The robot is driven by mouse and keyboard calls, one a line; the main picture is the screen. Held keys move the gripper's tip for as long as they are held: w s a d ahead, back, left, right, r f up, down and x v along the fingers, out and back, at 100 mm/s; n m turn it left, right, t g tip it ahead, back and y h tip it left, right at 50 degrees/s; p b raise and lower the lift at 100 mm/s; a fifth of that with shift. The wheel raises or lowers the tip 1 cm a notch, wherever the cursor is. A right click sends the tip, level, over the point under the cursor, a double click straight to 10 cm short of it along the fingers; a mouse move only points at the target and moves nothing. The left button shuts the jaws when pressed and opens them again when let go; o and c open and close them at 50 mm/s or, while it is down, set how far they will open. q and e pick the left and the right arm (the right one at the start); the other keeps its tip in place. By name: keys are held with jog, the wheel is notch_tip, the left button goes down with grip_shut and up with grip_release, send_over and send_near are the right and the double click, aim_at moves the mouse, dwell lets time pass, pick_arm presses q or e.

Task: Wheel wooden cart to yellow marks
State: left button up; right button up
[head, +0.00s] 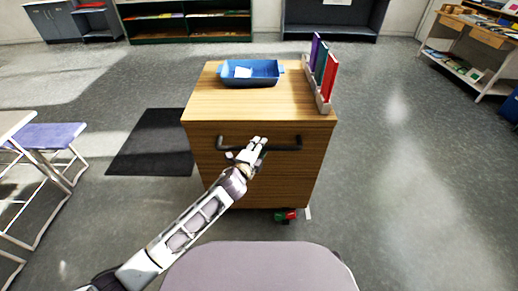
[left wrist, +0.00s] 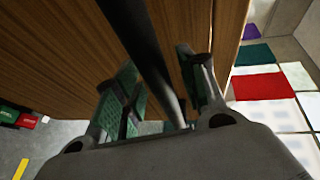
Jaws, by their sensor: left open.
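The wooden cart (head: 240,172) stands on the grey floor in front of me, with a dark handle bar (head: 284,148) across its near face. My left gripper (head: 259,144) is at the handle in the head view. In the left wrist view the handle (left wrist: 142,40) runs between the two open fingers (left wrist: 160,95), with a gap beside it. A yellow strip (left wrist: 20,168) shows on the floor at the lower left of the left wrist view. A small pale strip (head: 308,213) lies by the cart's near right corner. My right gripper is not in view.
A blue tray (head: 251,80) and a rack of upright books (head: 328,75) stand on the cart. Red and green parts (head: 285,215) show under it. A dark mat (head: 150,142) lies left. A purple-topped stool (head: 45,136) stands far left. Floor at right is clear.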

pick_arm(q)
jog(key=shift+c, duration=0.5)
grip_shut()
jog(key=shift+s, duration=0.1)
